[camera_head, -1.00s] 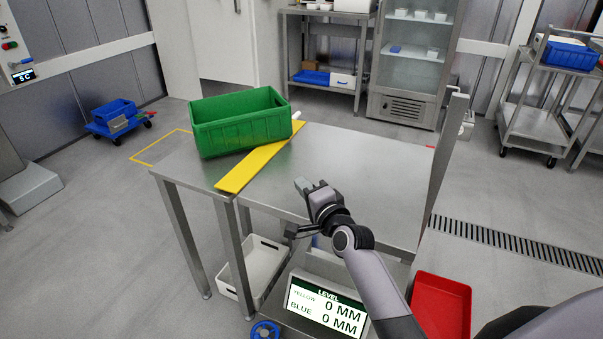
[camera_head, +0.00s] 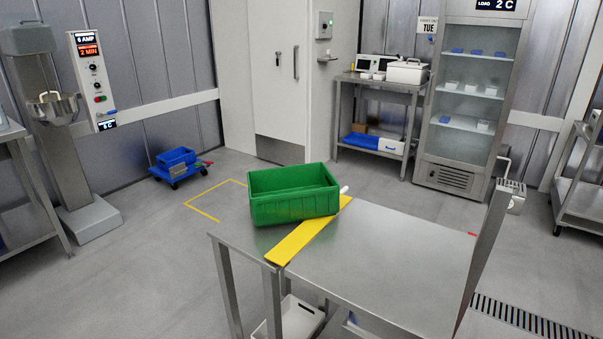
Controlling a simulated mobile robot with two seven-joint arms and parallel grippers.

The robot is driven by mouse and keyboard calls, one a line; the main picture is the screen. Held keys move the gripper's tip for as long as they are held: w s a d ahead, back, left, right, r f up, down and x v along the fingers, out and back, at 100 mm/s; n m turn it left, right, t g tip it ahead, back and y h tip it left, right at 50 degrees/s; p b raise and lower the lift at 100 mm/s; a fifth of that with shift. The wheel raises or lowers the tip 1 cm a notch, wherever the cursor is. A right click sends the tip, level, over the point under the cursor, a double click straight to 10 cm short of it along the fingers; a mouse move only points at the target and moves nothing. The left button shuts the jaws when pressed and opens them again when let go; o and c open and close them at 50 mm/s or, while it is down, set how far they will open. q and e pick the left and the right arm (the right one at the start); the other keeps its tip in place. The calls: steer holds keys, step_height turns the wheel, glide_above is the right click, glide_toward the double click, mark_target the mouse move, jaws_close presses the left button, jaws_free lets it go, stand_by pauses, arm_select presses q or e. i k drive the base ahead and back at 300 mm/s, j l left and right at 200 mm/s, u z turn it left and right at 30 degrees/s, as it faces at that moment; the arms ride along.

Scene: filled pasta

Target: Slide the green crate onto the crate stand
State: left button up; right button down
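The green crate (camera_head: 293,210) stands upright on the far left part of a steel table top, turned at an angle. Its right side is at the yellow strip (camera_head: 290,246); I cannot tell whether it rests on the strip. The strip lies slantwise along the line between a narrow left steel top (camera_head: 243,237) and a wider right one (camera_head: 400,255). Which of these is the crate stand I cannot tell. A small white end (camera_head: 344,189) shows behind the crate's right corner. Neither of my grippers is in view.
The wider steel top is bare, with an upright panel (camera_head: 485,245) at its right edge. A white bin (camera_head: 300,318) sits below. A blue crate on a dolly (camera_head: 177,165) stands beside a yellow floor outline (camera_head: 203,212).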

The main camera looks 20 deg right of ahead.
mark_target(288, 194)
steer(key=u, duration=1.25)
steer(key=i+j+u, duration=0.1)
steer(key=i+u, duration=0.15)
steer(key=i, duration=0.6)
steer(key=i+z, duration=0.3)
steer(key=i, duration=0.25)
steer(key=i+z, duration=0.25)
steer(key=i, duration=0.25)
steer(key=i+z, duration=0.25)
steer(key=i, duration=0.3)
steer(key=i+j+z, duration=0.2)
steer(key=i, duration=0.35)
steer(key=i+l+z, duration=0.1)
steer(key=i+z, duration=0.25)
steer(key=i, duration=0.15)
steer(key=i+j+z, duration=0.1)
steer(key=i+z, duration=0.25)
steer(key=i, duration=0.15)
steer(key=i+l+z, duration=0.1)
steer(key=i+z, duration=0.35)
steer(key=i+j+z, duration=0.1)
steer(key=i+z, duration=0.35)
steer(key=i+l+z, duration=0.1)
steer(key=i+z, duration=0.25)
steer(key=i, duration=0.15)
steer(key=i+z, duration=0.35)
steer(key=i+j+z, duration=0.2)
steer(key=i, duration=1.1)
